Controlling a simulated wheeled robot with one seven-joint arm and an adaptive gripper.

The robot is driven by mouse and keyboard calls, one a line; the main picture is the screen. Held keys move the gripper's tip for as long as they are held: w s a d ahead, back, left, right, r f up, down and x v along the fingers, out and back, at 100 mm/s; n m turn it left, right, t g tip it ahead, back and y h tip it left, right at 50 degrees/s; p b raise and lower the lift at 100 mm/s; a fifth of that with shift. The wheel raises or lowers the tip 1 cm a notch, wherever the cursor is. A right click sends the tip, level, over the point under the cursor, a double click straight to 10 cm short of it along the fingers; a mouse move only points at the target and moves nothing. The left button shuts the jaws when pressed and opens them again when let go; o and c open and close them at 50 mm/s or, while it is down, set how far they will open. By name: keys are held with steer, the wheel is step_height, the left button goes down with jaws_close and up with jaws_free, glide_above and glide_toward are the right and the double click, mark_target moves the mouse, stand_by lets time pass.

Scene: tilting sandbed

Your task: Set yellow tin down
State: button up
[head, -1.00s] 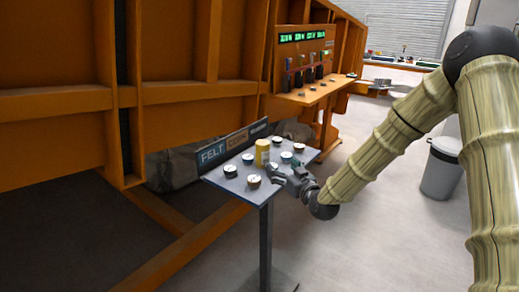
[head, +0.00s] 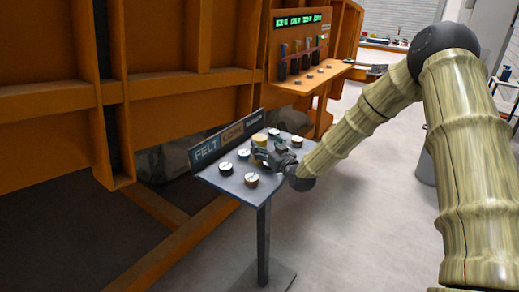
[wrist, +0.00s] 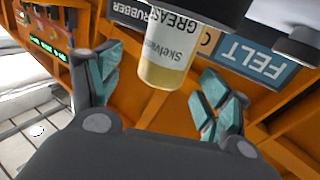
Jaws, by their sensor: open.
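The yellow tin (head: 259,140) stands upright on the small grey table (head: 225,184), near its sign board. In the wrist view, which is upside down, the tin (wrist: 165,60) shows a pale label reading GREASE. My gripper (head: 263,152) is low over the table, on the near side of the tin, and hides its lower part in the head view. In the wrist view my gripper (wrist: 158,78) is open, its teal-padded fingers spread on either side of the tin with gaps showing.
Several dark, white-topped round pieces (head: 225,168) stand on the table around the tin. The sign board (head: 206,151) reads FELT, CORK and apparently RUBBER along the back edge. An orange frame (head: 150,92) with a control shelf (head: 316,77) rises behind.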

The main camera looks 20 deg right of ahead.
steer(key=shift+w+a+r+p, duration=0.2)
steer(key=shift+w+r+p, duration=0.05)
steer(key=shift+r+p, duration=0.15)
steer(key=shift+w+a+f+p, duration=0.2)
steer(key=shift+w+p, duration=0.15)
steer(key=shift+w, duration=0.5)
steer(key=shift+w+a+f+p, duration=0.15)
steer(key=shift+w+p, duration=0.15)
steer(key=shift+w, duration=0.55)
steer(key=shift+r, duration=0.15)
steer(key=shift+a, duration=0.1)
steer(key=c, duration=1.5)
steer(key=shift+r, duration=0.1)
